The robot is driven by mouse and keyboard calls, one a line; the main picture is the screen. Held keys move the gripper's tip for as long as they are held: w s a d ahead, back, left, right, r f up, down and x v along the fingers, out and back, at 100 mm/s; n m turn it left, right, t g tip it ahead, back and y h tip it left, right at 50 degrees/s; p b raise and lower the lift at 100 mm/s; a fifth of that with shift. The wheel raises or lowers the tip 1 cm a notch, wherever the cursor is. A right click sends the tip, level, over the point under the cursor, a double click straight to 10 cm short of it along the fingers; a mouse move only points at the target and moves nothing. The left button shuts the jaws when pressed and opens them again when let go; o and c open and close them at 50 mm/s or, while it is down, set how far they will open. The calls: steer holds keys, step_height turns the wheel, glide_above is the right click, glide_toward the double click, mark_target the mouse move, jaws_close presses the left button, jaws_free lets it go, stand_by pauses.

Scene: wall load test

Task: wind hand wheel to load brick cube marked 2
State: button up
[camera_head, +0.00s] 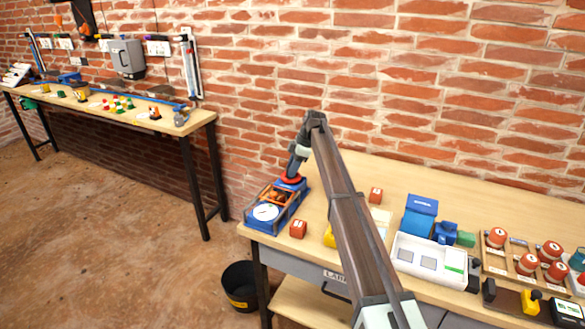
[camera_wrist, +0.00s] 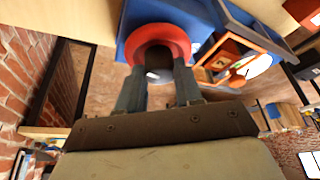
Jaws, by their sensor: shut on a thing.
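The red hand wheel (camera_head: 291,180) sits at the back end of a blue test rig (camera_head: 250,222) at the table's left end. My gripper (camera_head: 293,171) is at the wheel from above. In the wrist view, my gripper (camera_wrist: 158,88) has its fingers on either side of the wheel's middle, and the red rim (camera_wrist: 158,34) shows beyond them. An orange-red brick cube (camera_head: 278,197) sits inside the rig, behind a white round dial (camera_head: 265,212).
My arm crosses the table's middle and hides part of it. To the right are a white tray (camera_head: 428,262), a blue box (camera_head: 418,215) and several red-topped pieces in a wooden rack (camera_head: 520,248). A black bucket (camera_head: 240,286) stands on the floor. Another bench (camera_head: 130,108) is at the left.

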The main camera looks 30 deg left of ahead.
steer(key=m, duration=0.2)
steer(key=m+t, duration=0.1)
steer(key=m, duration=0.1)
steer(key=m+t+y, duration=0.1)
steer(key=m, duration=0.1)
steer(key=shift+s+d, duration=0.1)
steer(key=shift+s, duration=0.2)
steer(key=m+t, duration=0.1)
steer(key=m, duration=0.2)
steer(key=m+t, duration=0.1)
steer(key=m, duration=0.2)
steer(key=shift+s+m+t+h, duration=0.1)
steer(key=shift+m+t+h, duration=0.2)
steer(key=shift+m+t, duration=0.1)
steer(key=m, duration=0.2)
steer(key=m+t+h, duration=0.1)
steer(key=m, duration=0.3)
steer(key=shift+a+t+h, duration=0.3)
steer(key=shift+h, duration=0.1)
steer(key=m+h, duration=0.1)
steer(key=m, duration=0.2)
steer(key=m+h, duration=0.1)
steer(key=m, duration=0.2)
steer(key=shift+a+m+t, duration=0.1)
steer(key=shift+m+t, duration=0.2)
steer(key=shift+h, duration=0.3)
steer(key=shift+s, duration=0.1)
steer(key=o, duration=1)
steer(key=v, duration=1.4)
